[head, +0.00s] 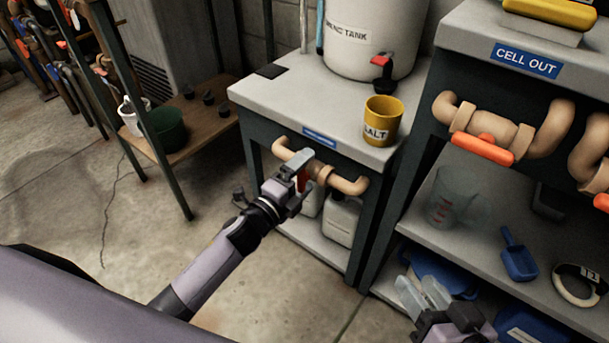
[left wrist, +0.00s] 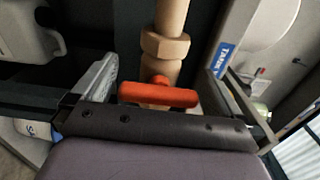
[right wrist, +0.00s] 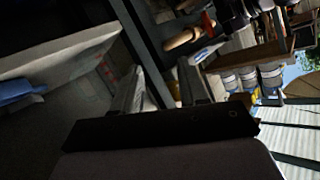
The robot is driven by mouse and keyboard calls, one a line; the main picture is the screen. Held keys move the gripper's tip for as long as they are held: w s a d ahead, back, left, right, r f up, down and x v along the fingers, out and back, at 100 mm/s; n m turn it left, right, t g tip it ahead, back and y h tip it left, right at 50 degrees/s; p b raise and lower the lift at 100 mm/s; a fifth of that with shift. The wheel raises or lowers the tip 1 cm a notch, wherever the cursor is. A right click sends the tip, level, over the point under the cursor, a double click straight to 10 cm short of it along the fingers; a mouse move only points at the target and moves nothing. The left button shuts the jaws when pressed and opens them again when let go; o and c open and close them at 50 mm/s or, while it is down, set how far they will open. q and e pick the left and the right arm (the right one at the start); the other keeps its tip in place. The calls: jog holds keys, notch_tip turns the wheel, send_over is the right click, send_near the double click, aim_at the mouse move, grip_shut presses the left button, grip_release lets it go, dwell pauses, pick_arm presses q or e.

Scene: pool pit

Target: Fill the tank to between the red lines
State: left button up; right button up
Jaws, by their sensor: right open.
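The white tank (head: 368,40), with partly legible lettering, stands on a grey bench top (head: 290,92). Its top is cut off, and I see no red lines or water level on it. A red tap (head: 381,64) is at its lower front. Below the bench top runs a tan pipe (head: 347,186) with a red-orange valve handle (left wrist: 158,95). My left gripper (head: 298,170) is at this handle, its fingers apart on either side of it in the left wrist view. My right gripper (head: 428,295) is open and empty, before the lower right shelves.
A yellow SALT cup (head: 382,122) stands near the bench edge. The right bench has a CELL OUT pipe with an orange handle (head: 482,149). A clear jug (head: 452,195) and blue scoop (head: 518,257) are on the shelf below. White jerrycans (head: 342,220) stand under the tank bench.

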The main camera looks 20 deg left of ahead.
aim_at(297, 181)
pick_arm(q)
jog(key=shift+s, duration=0.55)
jog(key=p+v, duration=0.1)
jog(key=v, duration=0.5)
jog(key=shift+a+p, duration=0.2)
jog(key=shift+p, duration=0.2)
pick_arm(e)
jog(key=shift+s+d+h, duration=0.25)
jog(key=shift+d+h, duration=0.25)
jog(key=shift+d, duration=0.25)
